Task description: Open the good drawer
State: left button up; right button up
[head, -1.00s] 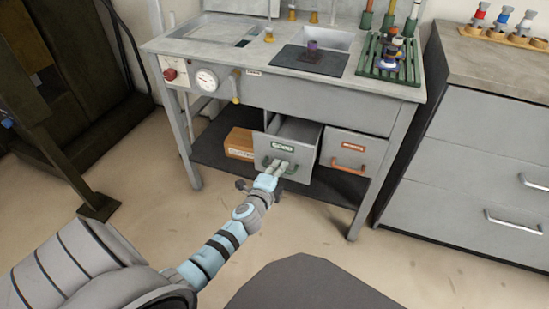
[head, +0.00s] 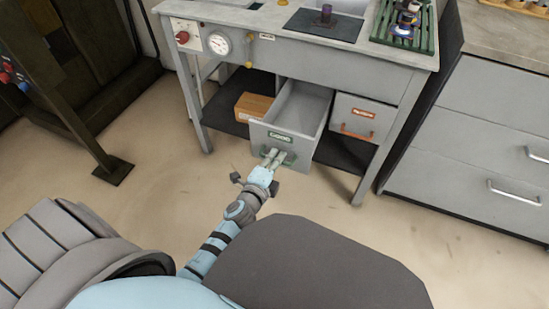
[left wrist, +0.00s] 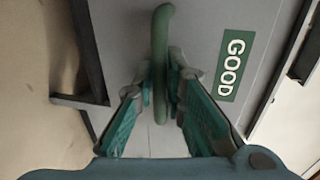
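The good drawer (head: 260,133) is grey with a green GOOD label (head: 281,136) and stands well out of the bench, its open inside showing empty. Its green handle (head: 291,160) is on the front face. My left gripper (head: 274,156) is at this handle. In the left wrist view, the gripper's two fingers (left wrist: 163,88) lie on either side of the green handle (left wrist: 161,45) and appear closed on it. The label (left wrist: 230,66) shows to the right on the drawer front (left wrist: 200,35). My right gripper is not in view.
A second drawer with an orange handle (head: 357,131) is shut to the right. A cardboard box (head: 252,107) sits on the low shelf at left. A grey cabinet (head: 480,150) stands at right. The floor before the drawer is open.

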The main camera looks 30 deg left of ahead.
pick_arm(q)
jog(key=shift+o, duration=1.4)
jog(key=shift+s, duration=0.15)
jog(key=v, duration=1.1)
jog(key=shift+s, duration=0.35)
jog(key=shift+r, duration=0.15)
